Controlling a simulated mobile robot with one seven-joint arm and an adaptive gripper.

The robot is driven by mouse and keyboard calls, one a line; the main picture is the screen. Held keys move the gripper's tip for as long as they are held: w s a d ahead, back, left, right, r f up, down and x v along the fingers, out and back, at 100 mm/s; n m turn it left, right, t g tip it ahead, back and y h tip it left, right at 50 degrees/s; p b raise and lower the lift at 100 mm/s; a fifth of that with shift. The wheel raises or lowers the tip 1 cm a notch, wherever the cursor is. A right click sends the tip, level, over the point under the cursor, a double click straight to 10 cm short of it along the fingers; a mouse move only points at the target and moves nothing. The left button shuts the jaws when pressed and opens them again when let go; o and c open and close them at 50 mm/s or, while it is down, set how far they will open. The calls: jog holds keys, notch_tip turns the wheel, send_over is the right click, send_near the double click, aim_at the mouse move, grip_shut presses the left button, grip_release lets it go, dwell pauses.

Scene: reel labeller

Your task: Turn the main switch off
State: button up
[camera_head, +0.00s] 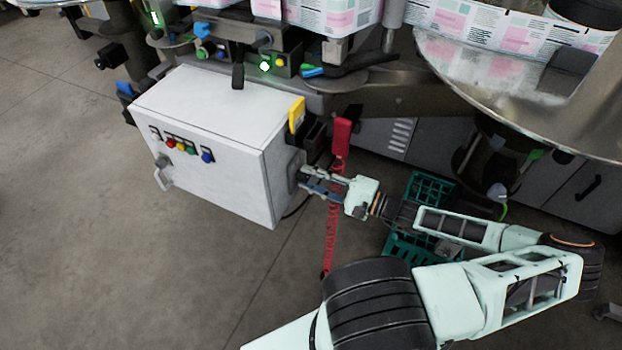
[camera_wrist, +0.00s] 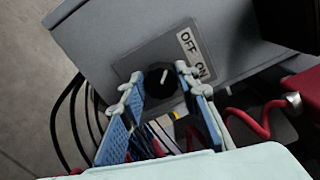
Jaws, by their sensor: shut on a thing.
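The main switch is a black round knob (camera_wrist: 158,82) with a white pointer mark, on a grey plate on the side of a grey box. A white label (camera_wrist: 196,54) beside it reads OFF and ON. I cannot tell which word the pointer is set to. My gripper (camera_wrist: 157,77) has its two blue-padded fingers on either side of the knob and is shut on it. In the head view, my gripper (camera_head: 305,180) reaches the right side of the white control cabinet (camera_head: 215,135), at a small grey switch box (camera_head: 295,170). The knob is hidden there.
A red coiled cable (camera_head: 331,235) hangs from a red holder (camera_head: 342,137) just right of the cabinet, close to my gripper. A green crate (camera_head: 413,250) is on the floor behind my arm. Black cables (camera_wrist: 72,115) run beside the box. Open floor lies front left.

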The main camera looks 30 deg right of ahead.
jog(key=shift+n, duration=0.4)
jog(key=o, duration=1.2)
jog(key=shift+c, duration=0.2)
jog(key=shift+s+d, duration=0.1)
jog(key=v, duration=1.2)
